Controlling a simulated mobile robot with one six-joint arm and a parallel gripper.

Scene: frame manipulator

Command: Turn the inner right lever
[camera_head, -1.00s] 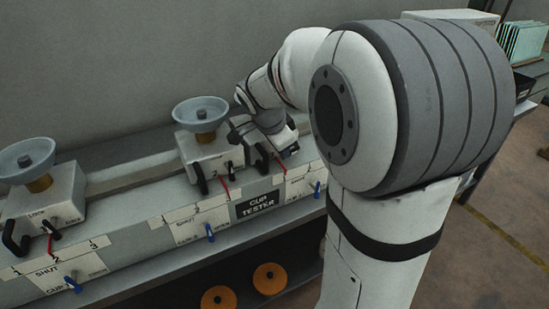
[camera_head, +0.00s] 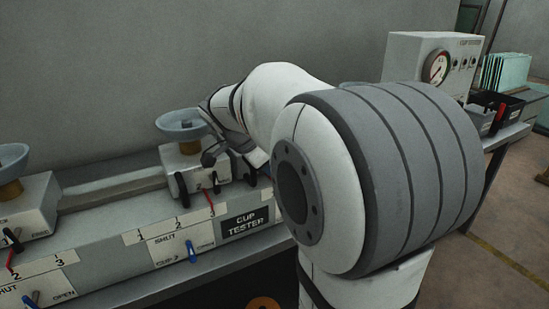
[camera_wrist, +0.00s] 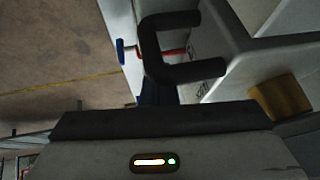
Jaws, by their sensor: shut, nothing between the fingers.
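In the head view, a red lever (camera_head: 208,201) stands at the numbered strip below the right-hand carriage (camera_head: 185,168). A blue lever (camera_head: 191,251) sits lower, on the SHUT/OPEN plate. Farther left are another red lever (camera_head: 11,257) and blue lever (camera_head: 31,299). My gripper (camera_head: 210,155) is shut and empty, beside the carriage's right side, partly hidden by my arm. In the wrist view a black U-shaped handle (camera_wrist: 155,48) is close up. A red lever (camera_wrist: 177,51) shows through it and a blue lever (camera_wrist: 121,51) lies to its left. Contact cannot be told.
A pale dish (camera_head: 183,122) tops the carriage, and another dish (camera_head: 14,160) stands at left. A CUP TESTER plate (camera_head: 245,222) is on the bench front. A gauge box (camera_head: 428,58) and dark bins (camera_head: 498,105) stand at the right. The floor at right is open.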

